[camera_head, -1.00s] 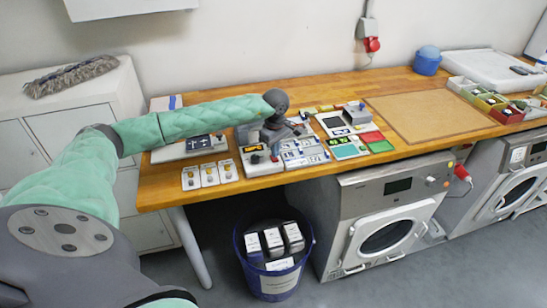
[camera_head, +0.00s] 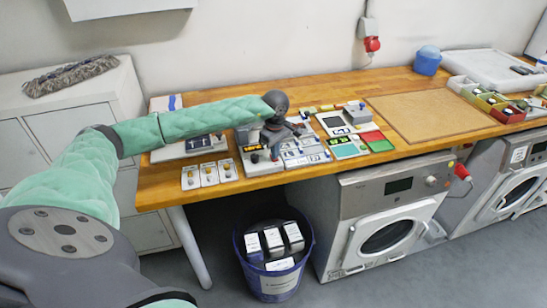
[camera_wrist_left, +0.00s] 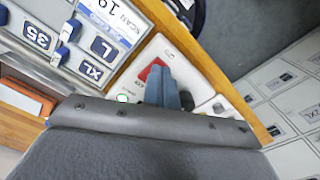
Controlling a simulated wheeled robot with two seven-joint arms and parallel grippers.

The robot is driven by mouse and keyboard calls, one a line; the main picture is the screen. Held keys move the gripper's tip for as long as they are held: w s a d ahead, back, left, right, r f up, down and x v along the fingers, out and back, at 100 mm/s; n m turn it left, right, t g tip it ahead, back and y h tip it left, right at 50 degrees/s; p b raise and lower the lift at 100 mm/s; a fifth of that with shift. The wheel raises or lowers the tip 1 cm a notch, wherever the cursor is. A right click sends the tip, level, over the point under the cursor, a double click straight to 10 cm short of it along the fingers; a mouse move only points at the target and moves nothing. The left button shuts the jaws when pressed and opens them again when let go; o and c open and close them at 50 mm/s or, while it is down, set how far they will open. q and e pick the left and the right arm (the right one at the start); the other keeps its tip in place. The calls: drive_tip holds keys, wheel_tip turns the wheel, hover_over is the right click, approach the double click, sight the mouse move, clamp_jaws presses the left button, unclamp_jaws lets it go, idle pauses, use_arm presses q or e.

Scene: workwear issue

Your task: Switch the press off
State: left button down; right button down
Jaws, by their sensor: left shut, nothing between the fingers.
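The control box (camera_head: 262,168), which I take to be the press's, stands at the front edge of the wooden bench and has a small display. In the left wrist view its white panel (camera_wrist_left: 190,62) shows a red part (camera_wrist_left: 147,72), perhaps a switch, and a small green-lit ring (camera_wrist_left: 122,98). My left gripper (camera_head: 275,154) is over the box in the head view. In the left wrist view its shut, empty fingers (camera_wrist_left: 160,75) are right beside the red part and partly cover it; I cannot tell whether they touch it. My right gripper is not in view.
Size-labelled plates (camera_wrist_left: 95,48) adjoin the box. Three small tagged cards (camera_head: 209,174) lie left of it. A blue bucket (camera_head: 240,245) with boxes stands on the floor below. A brown mat (camera_head: 430,117) lies bare to the right.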

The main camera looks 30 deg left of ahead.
use_arm(q)
drive_tip(key=shift+f+b, duration=0.5)
drive_tip(key=shift+f, duration=0.1)
idle(0.4)
drive_tip(key=shift+r, duration=0.1)
drive_tip(key=shift+r+p, duration=0.45)
drive_tip(key=shift+r, duration=2.95)
drive_tip(key=shift+d, duration=0.1)
